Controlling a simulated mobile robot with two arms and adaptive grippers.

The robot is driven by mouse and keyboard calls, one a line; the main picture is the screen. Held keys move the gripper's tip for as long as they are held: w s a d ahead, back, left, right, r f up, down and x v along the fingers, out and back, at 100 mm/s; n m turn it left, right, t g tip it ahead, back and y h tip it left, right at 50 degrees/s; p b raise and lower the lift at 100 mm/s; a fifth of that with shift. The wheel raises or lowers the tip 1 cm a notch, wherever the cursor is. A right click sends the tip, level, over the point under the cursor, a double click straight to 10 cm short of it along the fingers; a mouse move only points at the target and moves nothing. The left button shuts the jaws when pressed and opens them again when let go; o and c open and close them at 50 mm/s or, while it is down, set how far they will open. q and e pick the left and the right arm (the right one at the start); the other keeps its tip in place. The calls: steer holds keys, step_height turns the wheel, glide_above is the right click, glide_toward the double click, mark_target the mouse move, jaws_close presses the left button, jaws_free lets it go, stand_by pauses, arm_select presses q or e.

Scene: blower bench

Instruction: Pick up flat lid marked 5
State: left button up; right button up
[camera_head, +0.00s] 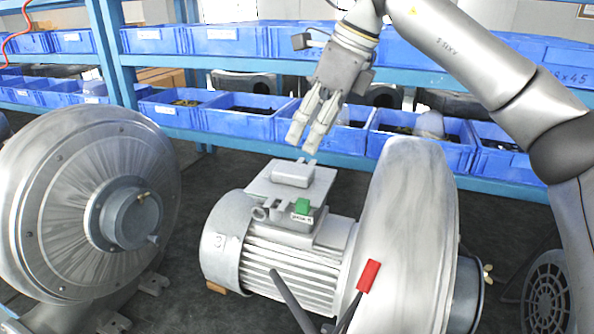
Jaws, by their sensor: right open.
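A flat grey lid-like plate (262,187) with a raised block on its middle lies at the top of the motor (290,275), behind the open terminal box (328,233). I cannot read a 5 on it. A green connector (302,206) sits in the terminal box. My right gripper (304,142) comes down from the upper right. It is open and empty, its fingertips a little above the plate and apart from it. My left gripper is not in view.
The blower housing (405,230) rises right of the motor. Another large blower (75,205) stands at the left. A red-handled item (368,276) is in front. Behind stands a blue shelf (505,185) with several blue bins (232,123).

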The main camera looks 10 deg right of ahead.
mark_target(293, 169)
steer(key=shift+a+f, duration=0.25)
steer(key=shift+f, duration=0.25)
steer(key=shift+a+f, duration=0.25)
steer(key=shift+f, duration=0.25)
steer(key=shift+w+f, duration=0.2)
steer(key=shift+f, duration=0.1)
steer(key=shift+w+f+p, duration=0.2)
steer(key=shift+f+p, duration=0.15)
steer(key=shift+p, duration=0.15)
steer(key=p+x, duration=0.2)
steer(key=x, duration=0.1)
steer(key=shift+s+a+f, duration=0.1)
steer(key=shift+a+f, duration=0.25)
steer(key=shift+f, duration=0.35)
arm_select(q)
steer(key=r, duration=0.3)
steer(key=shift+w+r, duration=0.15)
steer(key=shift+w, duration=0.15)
arm_select(e)
steer(key=shift+c, duration=1)
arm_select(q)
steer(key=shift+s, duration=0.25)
arm_select(e)
steer(key=c, duration=1)
